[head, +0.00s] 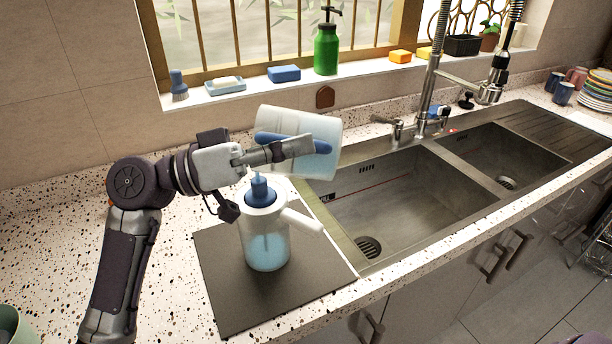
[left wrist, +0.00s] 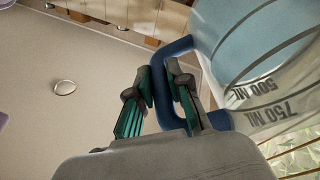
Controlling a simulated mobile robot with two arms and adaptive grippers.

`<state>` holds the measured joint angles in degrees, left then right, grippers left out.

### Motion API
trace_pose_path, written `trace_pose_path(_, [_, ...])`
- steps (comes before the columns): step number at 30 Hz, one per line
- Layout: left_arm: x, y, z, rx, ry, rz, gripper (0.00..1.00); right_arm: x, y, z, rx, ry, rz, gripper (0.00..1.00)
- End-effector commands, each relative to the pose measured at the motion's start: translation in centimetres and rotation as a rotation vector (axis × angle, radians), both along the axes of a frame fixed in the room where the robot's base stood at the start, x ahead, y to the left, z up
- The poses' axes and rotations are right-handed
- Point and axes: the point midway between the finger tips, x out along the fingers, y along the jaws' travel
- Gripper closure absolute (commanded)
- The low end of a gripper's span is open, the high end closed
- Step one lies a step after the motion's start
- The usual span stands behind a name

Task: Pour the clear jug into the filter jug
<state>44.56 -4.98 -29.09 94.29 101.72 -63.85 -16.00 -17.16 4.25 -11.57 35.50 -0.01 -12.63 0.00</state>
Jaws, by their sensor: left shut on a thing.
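The clear jug (head: 300,122) is tipped onto its side in the air, above and a little behind the filter jug. My left gripper (head: 297,149) is shut on its blue handle, which also shows in the left wrist view (left wrist: 186,95) between the fingers. The jug's wall (left wrist: 265,50) there carries 500 ML and 750 ML marks. The filter jug (head: 265,237) stands upright on a dark mat (head: 225,287). It has a blue top, a white handle to the right and bluish liquid low inside. My right gripper is not seen.
The sink (head: 395,200) with two basins and a tall faucet (head: 430,75) lies to the right. A green soap bottle (head: 326,50), a blue sponge (head: 284,74) and a brush (head: 178,85) stand on the sill behind. A cup (head: 12,325) is at the lower left. The left counter is mostly clear.

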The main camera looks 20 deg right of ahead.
Motion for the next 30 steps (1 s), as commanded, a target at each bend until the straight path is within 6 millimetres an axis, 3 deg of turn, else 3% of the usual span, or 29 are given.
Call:
trace_pose_path(1, [0.1,0.3,-1.1,-0.037,0.015,0.0,1.0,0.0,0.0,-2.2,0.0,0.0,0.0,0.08])
trace_pose_path(3, [0.3,0.7,-1.3,-0.083,0.039,-0.001,1.0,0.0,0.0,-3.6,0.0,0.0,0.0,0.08])
trace_pose_path(12, [1.2,2.6,-0.6,-0.267,0.137,-0.002,1.0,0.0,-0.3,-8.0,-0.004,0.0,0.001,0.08])
trace_pose_path(18, [1.6,3.2,0.2,-0.328,0.169,-0.001,1.0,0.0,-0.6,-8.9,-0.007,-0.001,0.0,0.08])
trace_pose_path(30, [1.6,3.3,0.4,-0.334,0.174,-0.001,1.0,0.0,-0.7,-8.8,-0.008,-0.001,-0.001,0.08])
